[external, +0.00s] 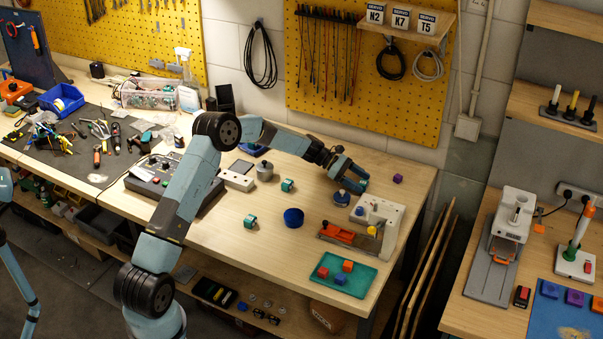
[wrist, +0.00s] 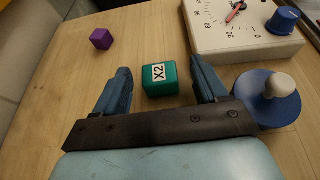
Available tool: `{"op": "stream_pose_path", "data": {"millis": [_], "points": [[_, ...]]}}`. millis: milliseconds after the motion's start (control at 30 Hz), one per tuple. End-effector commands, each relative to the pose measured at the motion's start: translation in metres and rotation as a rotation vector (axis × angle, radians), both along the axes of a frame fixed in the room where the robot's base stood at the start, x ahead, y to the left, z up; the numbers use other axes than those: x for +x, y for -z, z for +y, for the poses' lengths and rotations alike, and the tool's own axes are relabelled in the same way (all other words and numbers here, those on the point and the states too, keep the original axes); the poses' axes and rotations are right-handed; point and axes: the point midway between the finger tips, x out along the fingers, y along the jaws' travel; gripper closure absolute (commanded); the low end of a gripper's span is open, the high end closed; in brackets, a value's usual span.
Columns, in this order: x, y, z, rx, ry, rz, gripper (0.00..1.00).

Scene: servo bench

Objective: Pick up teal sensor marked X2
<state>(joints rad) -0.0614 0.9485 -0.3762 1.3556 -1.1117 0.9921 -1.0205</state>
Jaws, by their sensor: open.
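The teal sensor marked X2 (wrist: 158,80) is a small teal block with a white label, lying on the wooden bench in the wrist view. My gripper (wrist: 162,82) is open, with one blue finger on either side of the block and gaps to both. In the external view my gripper (external: 357,184) is low over the right part of the bench, and a bit of the teal sensor (external: 363,183) shows by its fingertips. Two other teal pieces stand on the bench, one near the middle (external: 288,185) and one nearer the front (external: 250,221).
A purple cube (wrist: 101,39) lies left of the sensor. A white dial device (wrist: 235,35) and a blue piece with a pale knob (wrist: 270,98) sit close on the right. A teal tray (external: 345,284) holds orange blocks. A dark blue round container (external: 293,217) stands mid-bench.

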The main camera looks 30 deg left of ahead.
Motion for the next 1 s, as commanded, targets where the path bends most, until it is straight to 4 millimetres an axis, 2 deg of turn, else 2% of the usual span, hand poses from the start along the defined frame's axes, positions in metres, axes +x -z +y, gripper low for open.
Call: {"op": "stream_pose_path", "data": {"millis": [200,467,1000], "points": [[0.002,0.01,-0.027,0.0,0.001,0.0,0.28],[0.003,0.011,-0.03,0.0,-0.001,0.0,0.28],[0.003,0.011,-0.03,0.0,0.0,0.0,0.79]]}}
